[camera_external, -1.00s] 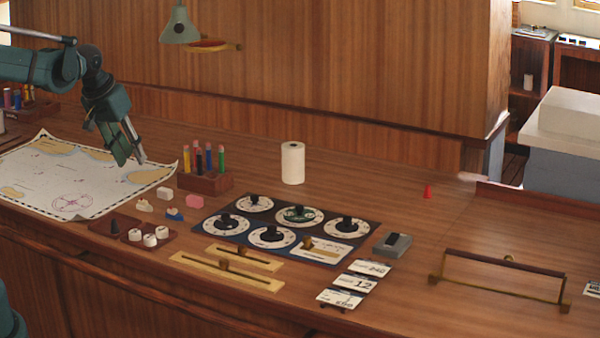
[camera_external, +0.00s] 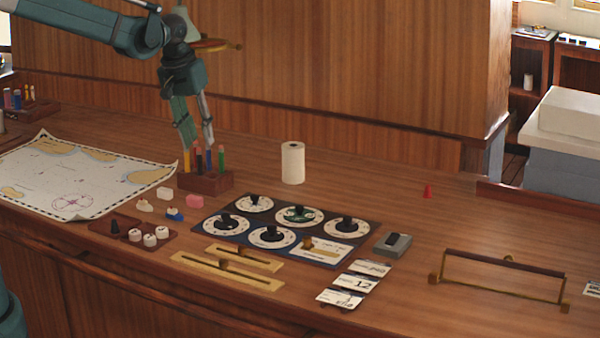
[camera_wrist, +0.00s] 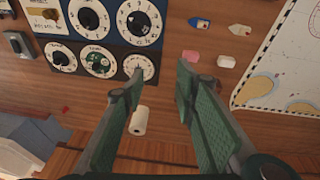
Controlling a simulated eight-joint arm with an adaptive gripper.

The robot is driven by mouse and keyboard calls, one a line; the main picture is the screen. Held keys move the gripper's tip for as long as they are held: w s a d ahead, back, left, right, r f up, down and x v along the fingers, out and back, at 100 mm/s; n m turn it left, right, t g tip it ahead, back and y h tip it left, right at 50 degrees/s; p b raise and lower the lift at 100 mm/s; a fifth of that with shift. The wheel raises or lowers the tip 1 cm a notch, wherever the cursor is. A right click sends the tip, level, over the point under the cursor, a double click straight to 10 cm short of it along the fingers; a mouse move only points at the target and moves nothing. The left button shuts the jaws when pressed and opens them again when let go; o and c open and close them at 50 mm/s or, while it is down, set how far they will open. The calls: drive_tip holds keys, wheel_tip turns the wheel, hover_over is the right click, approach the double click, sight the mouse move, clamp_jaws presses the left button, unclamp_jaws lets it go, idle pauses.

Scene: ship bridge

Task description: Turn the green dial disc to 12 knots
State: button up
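The green dial disc (camera_external: 286,215), a white-rimmed dial with a green centre and a black knob, sits in the back row of the dial panel, in the middle. It also shows in the wrist view (camera_wrist: 90,56) at upper left. Its markings are too small to read. A card with 12 (camera_external: 355,284) lies in front of the panel, between two other cards. My gripper (camera_external: 199,147) is open and empty, pointing down. In the external view it appears just above the pencil holder, left of and higher than the dial. In the wrist view its open fingers (camera_wrist: 161,78) straddle bare wood.
Several other dials share the panel (camera_external: 276,242). A pencil holder (camera_external: 207,186) with upright pencils and a white paper roll (camera_external: 293,164) stand behind it. Two brass slider tracks (camera_external: 227,271) lie in front. A grey switch box (camera_external: 392,245) and a brass rail (camera_external: 504,275) are to the right.

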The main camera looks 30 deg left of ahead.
drive_tip(key=w+d+f+g+p, duration=0.1)
drive_tip(key=w+d+f+p, duration=0.3)
drive_tip(key=w+d, duration=0.6)
drive_tip(key=g+p, duration=0.2)
drive_tip(key=p, duration=0.2)
hover_over(299, 206)
drive_tip(key=shift+n+y, duration=0.4)
wheel_tip(299, 206, down, 7)
drive_tip(key=shift+f, duration=0.15)
drive_tip(key=shift+f, duration=3.75)
drive_tip(key=shift+c, duration=0.7)
drive_tip(key=c, duration=0.8)
